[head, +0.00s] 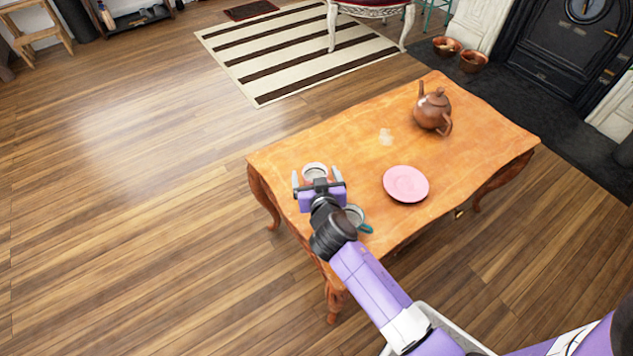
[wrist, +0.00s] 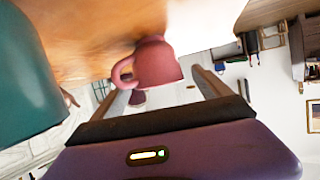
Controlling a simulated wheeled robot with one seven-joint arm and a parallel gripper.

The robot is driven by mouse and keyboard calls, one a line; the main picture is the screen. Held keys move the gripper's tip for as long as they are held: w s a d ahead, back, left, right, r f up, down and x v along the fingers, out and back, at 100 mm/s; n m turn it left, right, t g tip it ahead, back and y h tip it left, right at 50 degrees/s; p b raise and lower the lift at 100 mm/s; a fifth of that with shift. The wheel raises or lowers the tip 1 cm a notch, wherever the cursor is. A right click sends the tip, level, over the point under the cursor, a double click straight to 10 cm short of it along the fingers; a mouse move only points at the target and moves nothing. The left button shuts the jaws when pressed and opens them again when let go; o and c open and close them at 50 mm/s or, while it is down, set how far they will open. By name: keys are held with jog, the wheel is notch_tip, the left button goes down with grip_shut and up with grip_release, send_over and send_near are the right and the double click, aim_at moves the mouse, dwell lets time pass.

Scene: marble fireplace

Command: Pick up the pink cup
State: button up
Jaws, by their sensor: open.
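The pink cup (head: 315,170) stands on the wooden table near its left end, its pale rim and inside showing in the head view. In the wrist view, which is upside down, the pink cup (wrist: 157,66) shows its side, with its handle to the left. My gripper (head: 317,177) is open and low over the table, one finger on each side of the cup in the head view. In the wrist view the cup shows between and beyond the fingers. I cannot tell whether either finger touches it.
A teal cup (head: 365,228) stands close by, partly behind my arm; it looms at the left of the wrist view (wrist: 25,75). A pink plate (head: 406,184) and a brown teapot (head: 433,110) are on the table (head: 345,150). The table's middle is mostly clear.

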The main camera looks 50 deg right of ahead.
aim_at(313, 167)
jog(key=x, duration=0.4)
jog(key=shift+d+b, duration=0.2)
jog(key=shift+b, duration=0.15)
jog(key=c, duration=1.6)
